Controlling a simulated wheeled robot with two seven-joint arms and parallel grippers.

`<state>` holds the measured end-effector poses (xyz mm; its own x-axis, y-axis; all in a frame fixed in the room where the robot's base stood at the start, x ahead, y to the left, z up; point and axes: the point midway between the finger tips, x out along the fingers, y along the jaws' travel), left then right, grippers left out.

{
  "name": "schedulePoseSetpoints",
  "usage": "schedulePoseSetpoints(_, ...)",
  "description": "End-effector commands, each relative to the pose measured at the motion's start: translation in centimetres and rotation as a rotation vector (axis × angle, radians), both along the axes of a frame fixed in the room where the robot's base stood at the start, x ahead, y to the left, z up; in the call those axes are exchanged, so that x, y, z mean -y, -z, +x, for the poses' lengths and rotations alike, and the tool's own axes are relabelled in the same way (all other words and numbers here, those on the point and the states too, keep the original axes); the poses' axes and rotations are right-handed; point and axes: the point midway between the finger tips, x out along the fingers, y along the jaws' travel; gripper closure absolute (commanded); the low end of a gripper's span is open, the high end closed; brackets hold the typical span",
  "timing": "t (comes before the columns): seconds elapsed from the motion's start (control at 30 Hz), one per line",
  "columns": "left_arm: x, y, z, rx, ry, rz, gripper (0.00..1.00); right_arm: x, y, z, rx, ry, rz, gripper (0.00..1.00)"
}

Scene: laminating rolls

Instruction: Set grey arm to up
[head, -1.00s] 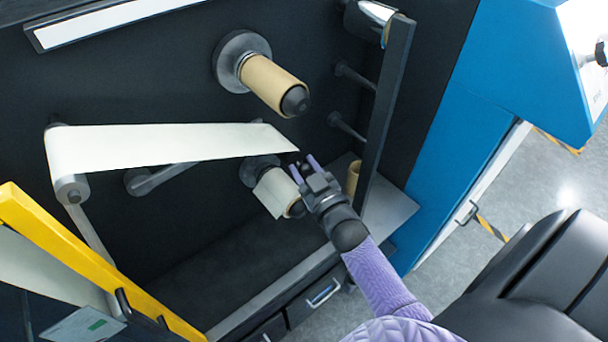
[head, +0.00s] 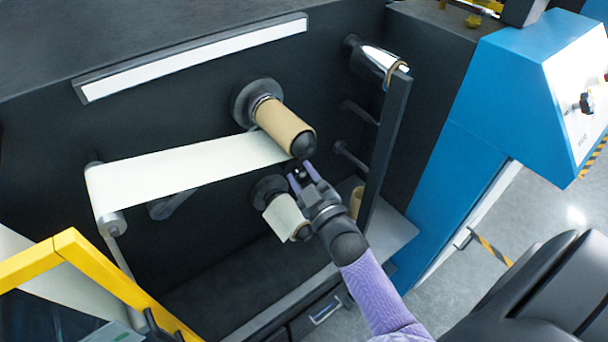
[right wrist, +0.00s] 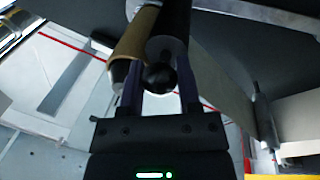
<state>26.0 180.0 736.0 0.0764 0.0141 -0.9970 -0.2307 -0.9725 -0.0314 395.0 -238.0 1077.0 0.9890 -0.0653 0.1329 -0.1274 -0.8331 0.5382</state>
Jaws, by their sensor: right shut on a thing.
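The grey arm (head: 172,204) shows low on the dark panel in the head view. It slants up to the right from its pivot, and the rest is hidden behind the white film web. My right gripper (head: 301,172) is at the web's right end, just below the upper cardboard-core roll (head: 286,128). It is shut on a dark, ball-ended bar (right wrist: 160,77), which lies between its fingers in the right wrist view. Whether this bar joins the grey arm is hidden. My left gripper is not in view.
The white web (head: 185,173) runs left to a roller (head: 112,224). A small white roll (head: 286,216) sits close below my right gripper. A dark upright post (head: 386,145) stands right of it. A yellow frame (head: 95,270) is at lower left.

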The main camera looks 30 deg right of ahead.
Motion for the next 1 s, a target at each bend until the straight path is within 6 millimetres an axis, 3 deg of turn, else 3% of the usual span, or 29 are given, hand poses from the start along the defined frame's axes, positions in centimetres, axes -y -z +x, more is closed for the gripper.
schedulePoseSetpoints(0.13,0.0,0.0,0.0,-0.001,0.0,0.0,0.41,0.0,0.1,0.0,-0.002,0.0,-0.001,1.0)
schedulePoseSetpoints(0.17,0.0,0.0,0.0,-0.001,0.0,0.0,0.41,0.0,0.1,0.0,-0.002,0.0,-0.001,0.55)
schedulePoseSetpoints(0.3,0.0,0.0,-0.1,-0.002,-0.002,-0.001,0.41,0.0,0.1,0.0,-0.002,0.0,-0.001,0.25)
schedulePoseSetpoints(0.67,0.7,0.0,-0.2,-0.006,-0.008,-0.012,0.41,0.0,0.2,-0.6,-0.002,0.0,0.0,0.23)
schedulePoseSetpoints(1.0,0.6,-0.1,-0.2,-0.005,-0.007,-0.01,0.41,-0.5,1.2,-7.8,-0.005,0.001,-0.001,0.23)
